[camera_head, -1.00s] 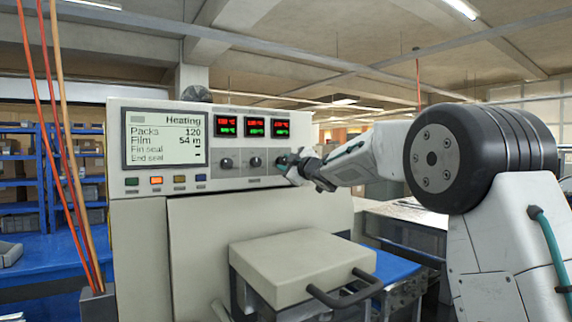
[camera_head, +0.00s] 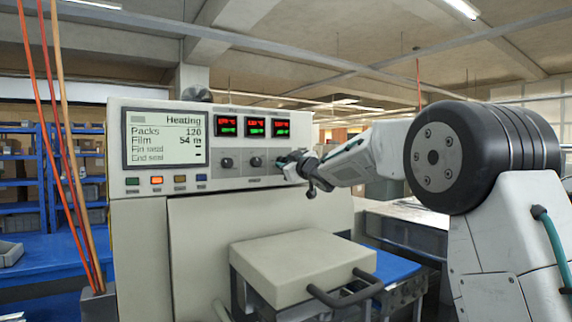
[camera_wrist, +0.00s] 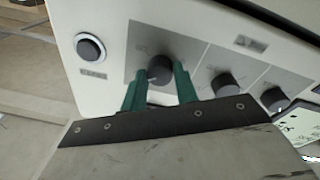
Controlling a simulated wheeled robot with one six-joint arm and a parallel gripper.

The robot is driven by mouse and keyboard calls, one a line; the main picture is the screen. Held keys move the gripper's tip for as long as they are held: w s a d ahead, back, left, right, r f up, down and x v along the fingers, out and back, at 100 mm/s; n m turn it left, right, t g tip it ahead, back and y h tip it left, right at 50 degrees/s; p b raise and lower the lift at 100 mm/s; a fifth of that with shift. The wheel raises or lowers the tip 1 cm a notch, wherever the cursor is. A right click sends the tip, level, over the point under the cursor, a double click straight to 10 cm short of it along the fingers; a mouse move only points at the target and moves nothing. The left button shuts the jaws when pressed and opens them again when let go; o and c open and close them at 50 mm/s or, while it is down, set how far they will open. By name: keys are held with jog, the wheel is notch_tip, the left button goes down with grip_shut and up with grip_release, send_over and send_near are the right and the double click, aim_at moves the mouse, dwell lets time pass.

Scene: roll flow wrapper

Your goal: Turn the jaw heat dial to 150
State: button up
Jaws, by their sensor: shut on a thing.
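The cream wrapper machine (camera_head: 150,235) has a row of dark dials on its panel. My gripper (camera_head: 285,160) is at the rightmost dial position in the head view, and it hides that dial there. In the wrist view its two green fingers (camera_wrist: 159,82) are shut on a dark round dial (camera_wrist: 160,66), one on each side. The dial's pale mark faces down and left in that view. The middle dial (camera_head: 255,162) and left dial (camera_head: 226,163) are free. The dial labels are too small to read, so I cannot tell by name which is jaw heat.
The screen (camera_head: 166,139) reads "Heating". Red and green displays (camera_head: 254,128) sit above the dials. A round button (camera_wrist: 90,47) is beside the held dial. A cream box-like cover (camera_head: 300,262) with a black handle (camera_head: 345,291) juts out below the panel.

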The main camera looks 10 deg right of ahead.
jog(key=shift+f, duration=0.1)
jog(key=o, duration=1)
jog(key=shift+c, duration=0.2)
jog(key=v, duration=0.7)
jog(key=shift+s, duration=0.4)
